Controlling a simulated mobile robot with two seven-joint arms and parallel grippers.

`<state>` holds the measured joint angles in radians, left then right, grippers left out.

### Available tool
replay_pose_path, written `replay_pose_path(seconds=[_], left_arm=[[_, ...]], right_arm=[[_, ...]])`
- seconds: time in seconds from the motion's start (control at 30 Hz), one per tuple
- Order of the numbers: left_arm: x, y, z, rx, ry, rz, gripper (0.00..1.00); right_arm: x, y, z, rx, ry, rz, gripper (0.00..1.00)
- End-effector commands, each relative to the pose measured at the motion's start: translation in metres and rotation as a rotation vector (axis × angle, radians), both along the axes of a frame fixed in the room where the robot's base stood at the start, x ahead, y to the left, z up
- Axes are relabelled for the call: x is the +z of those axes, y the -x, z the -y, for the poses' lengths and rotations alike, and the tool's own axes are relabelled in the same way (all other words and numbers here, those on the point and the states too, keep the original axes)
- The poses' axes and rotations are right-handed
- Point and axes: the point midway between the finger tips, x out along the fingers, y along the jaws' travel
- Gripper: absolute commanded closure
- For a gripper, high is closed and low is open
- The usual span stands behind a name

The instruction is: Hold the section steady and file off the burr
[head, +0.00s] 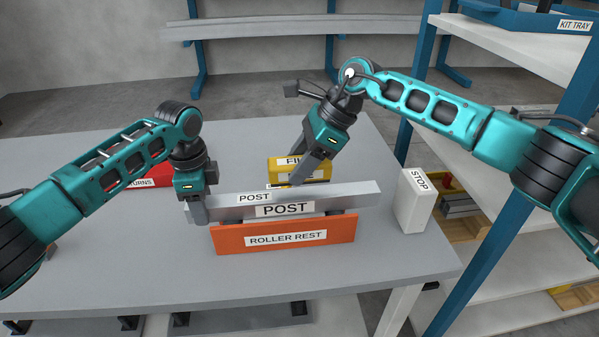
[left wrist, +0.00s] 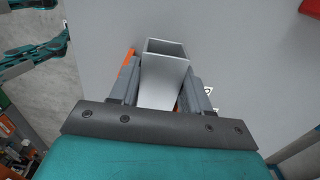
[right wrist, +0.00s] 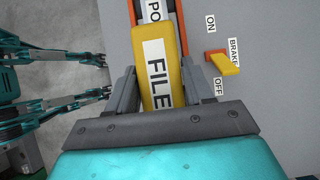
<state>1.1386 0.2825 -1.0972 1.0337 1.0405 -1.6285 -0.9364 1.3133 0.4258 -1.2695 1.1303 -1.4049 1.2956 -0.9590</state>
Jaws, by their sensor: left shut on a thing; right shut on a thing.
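The grey post section (head: 350,197), a hollow square bar labelled POST, lies lengthwise on the orange roller rest (head: 225,240). My left gripper (head: 198,210) is shut on the post's left end; the left wrist view shows the open-ended post (left wrist: 165,75) between its fingers. My right gripper (head: 302,172) is shut on the yellow file (head: 285,164), whose FILE label shows between the fingers in the right wrist view (right wrist: 158,75). The file is at the post's middle, along its far side in the head view. I cannot tell whether it touches the post. No burr is discernible.
A white STOP block (head: 412,205) stands just off the post's right end. A red returns container (head: 155,176) is behind my left arm. A yellow brake lever (right wrist: 222,63) shows in the right wrist view. The front of the grey table (head: 130,270) is clear.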

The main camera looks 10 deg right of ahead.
Motion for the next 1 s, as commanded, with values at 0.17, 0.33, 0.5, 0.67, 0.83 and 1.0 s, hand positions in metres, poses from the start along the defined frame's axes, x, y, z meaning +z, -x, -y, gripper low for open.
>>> replay_pose_path(seconds=[0.17,0.33,0.5,0.67,0.83,1.0], left_arm=[[-0.007,0.003,-0.002,0.001,-0.009,-0.013,1.0],[-0.007,0.003,-0.002,0.001,-0.009,-0.013,1.0],[-0.007,0.003,-0.002,0.001,-0.009,-0.013,1.0],[-0.007,0.003,-0.002,0.001,-0.009,-0.013,1.0],[-0.007,0.003,-0.002,0.001,-0.009,-0.013,1.0],[-0.007,0.003,-0.002,0.001,-0.009,-0.012,1.0]], right_arm=[[0.018,0.0,0.0,-0.001,-0.003,0.003,0.94],[0.02,0.0,0.0,0.0,-0.002,0.002,0.94],[0.021,0.0,0.0,0.0,-0.002,0.002,0.94],[0.029,-0.001,0.0,0.0,-0.002,0.005,0.94],[0.044,0.0,0.0,0.0,-0.002,0.005,0.94],[0.051,0.0,0.0,0.0,-0.002,0.004,0.94]])
